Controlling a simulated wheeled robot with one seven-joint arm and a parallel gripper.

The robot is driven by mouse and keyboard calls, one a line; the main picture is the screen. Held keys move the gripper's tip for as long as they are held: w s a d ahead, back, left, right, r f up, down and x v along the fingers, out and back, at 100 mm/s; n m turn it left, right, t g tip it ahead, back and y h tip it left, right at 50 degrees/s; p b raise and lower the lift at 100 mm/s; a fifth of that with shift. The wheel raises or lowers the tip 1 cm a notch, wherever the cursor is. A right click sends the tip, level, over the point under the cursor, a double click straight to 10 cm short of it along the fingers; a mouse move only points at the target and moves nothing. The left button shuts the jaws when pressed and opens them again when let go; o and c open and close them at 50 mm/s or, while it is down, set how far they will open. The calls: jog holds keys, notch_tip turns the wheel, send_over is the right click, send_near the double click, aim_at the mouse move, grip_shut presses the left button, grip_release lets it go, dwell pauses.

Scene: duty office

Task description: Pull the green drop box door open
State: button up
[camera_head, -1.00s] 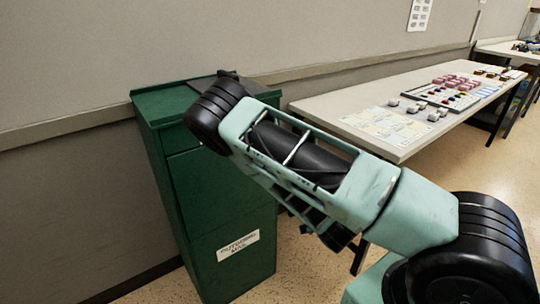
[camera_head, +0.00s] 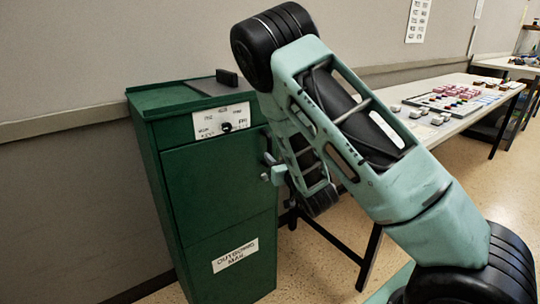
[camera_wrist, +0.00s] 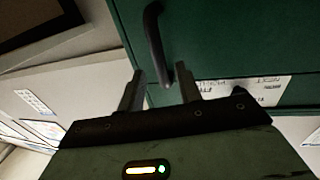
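The green drop box (camera_head: 150,190) stands against the wall at the left in the head view. Its front door (camera_head: 215,180) looks shut, below a white plate (camera_head: 222,120) with a dark dial. My gripper (camera_head: 270,167) is at the door's right edge, partly hidden by my arm. In the wrist view, the dark curved door handle (camera_wrist: 153,35) stands out from the green door (camera_wrist: 225,40). My gripper (camera_wrist: 161,75) is open there, a finger on each side of the handle's lower end. I cannot tell whether either finger touches it.
An "outgoing mail" label (camera_head: 235,255) is on the lower front of the box. A dark block (camera_head: 227,77) sits on top. A long table (camera_head: 455,125) with small items stands to the right.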

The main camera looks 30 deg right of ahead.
aim_at(271, 151)
jog(key=shift+w+d, duration=0.2)
jog(key=shift+w, duration=1.1)
jog(key=shift+w+d, duration=0.2)
jog(key=shift+w, duration=1.1)
grip_shut()
